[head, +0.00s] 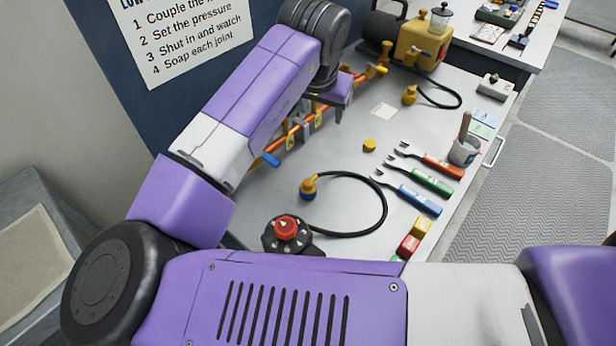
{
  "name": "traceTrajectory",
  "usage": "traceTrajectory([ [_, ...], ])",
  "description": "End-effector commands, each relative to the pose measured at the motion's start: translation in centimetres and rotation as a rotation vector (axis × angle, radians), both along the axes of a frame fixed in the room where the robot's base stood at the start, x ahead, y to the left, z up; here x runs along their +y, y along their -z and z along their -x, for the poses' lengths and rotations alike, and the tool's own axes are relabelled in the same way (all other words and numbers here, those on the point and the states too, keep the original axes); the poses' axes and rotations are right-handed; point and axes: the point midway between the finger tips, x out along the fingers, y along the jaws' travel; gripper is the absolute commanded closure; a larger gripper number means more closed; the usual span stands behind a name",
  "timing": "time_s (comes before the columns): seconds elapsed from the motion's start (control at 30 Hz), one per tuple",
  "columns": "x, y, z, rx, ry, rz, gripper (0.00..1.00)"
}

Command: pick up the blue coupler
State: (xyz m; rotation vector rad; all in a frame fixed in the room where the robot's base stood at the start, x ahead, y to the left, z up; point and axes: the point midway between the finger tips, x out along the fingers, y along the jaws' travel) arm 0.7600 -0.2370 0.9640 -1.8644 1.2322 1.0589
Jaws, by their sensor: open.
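The blue coupler (307,192) has a blue end under a yellow fitting and stands on the grey bench, at the left end of a looped black hose (385,212). My gripper (326,112) is beyond it, higher in the picture, near the orange pipe (290,127). It is apart from the coupler and small in view. It is open, and nothing shows held in it. My own wrist and hand partly hide the fingers.
A black base with a red knob (286,228) stands close to the coupler's lower left. Fork-ended tools with orange, green and blue handles (408,196) lie to the right, near a cup (464,151). A yellow cap (369,145) sits mid-bench. A yellow unit (420,45) stands behind.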

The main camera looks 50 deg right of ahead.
Motion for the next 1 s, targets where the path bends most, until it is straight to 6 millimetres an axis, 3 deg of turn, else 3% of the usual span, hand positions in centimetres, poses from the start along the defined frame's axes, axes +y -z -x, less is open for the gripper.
traceTrajectory([
  [0.03,2.1,1.3,0.4,0.039,-0.011,-0.094,0.4],
  [0.1,4.3,2.7,1.6,0.105,-0.023,-0.196,0.4],
  [0.2,6.7,4.1,3.3,0.189,-0.036,-0.298,0.4],
  [0.33,8.8,4.3,4.4,0.244,-0.051,-0.382,0.4],
  [0.47,9.7,4.7,4.7,0.256,-0.06,-0.417,0.4],
  [0.77,9.7,7.6,4.6,0.255,-0.064,-0.416,0.4],
  [1.0,9.7,11.0,4.6,0.254,-0.063,-0.417,0.4],
])
